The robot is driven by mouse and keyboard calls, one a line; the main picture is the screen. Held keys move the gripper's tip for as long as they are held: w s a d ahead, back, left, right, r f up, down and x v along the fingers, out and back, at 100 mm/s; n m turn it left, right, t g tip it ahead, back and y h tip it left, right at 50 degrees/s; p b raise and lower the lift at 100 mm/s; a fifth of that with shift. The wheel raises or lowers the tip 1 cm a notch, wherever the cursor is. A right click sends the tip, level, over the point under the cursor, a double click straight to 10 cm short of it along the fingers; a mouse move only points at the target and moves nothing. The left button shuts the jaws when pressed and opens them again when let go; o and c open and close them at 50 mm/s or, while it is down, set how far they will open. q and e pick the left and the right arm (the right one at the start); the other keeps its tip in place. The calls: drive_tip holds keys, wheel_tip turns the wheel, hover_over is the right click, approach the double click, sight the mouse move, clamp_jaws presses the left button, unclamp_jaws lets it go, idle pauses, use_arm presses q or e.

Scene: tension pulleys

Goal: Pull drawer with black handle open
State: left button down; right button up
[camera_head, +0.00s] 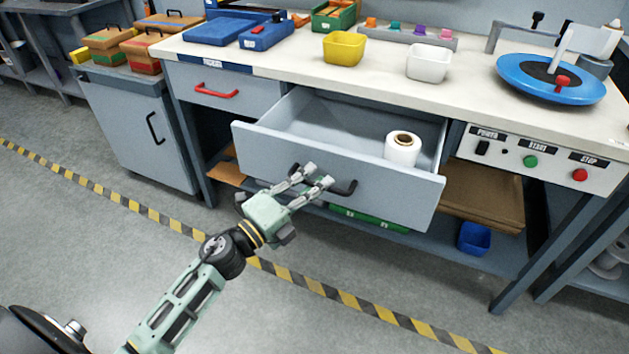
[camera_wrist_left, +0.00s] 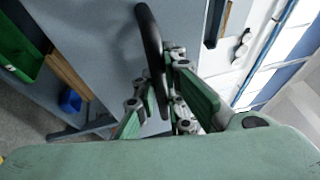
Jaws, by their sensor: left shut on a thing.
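The grey drawer (camera_head: 395,190) with the black handle (camera_head: 345,187) stands pulled out from under the workbench. A white roll (camera_head: 402,149) is inside it at the right. My left gripper (camera_head: 320,174) is at the drawer front, with its fingers shut on the black handle. In the left wrist view the handle (camera_wrist_left: 150,40) runs between the fingers of my left gripper (camera_wrist_left: 170,88). Part of the handle is hidden behind the fingers. My right gripper is not in view.
A closed drawer with a red handle (camera_head: 216,90) is at the left. A cabinet (camera_head: 140,130) stands further left. Below the drawer, a shelf holds a blue bin (camera_head: 473,238). A control panel (camera_head: 540,158) is at the right. The floor in front is clear.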

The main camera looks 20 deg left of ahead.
use_arm(q)
drive_tip(key=shift+f, duration=0.15)
drive_tip(key=c, duration=1.8)
unclamp_jaws()
drive_tip(key=shift+c, duration=0.2)
drive_tip(key=v, duration=1.2)
drive_tip(key=shift+a, duration=0.15)
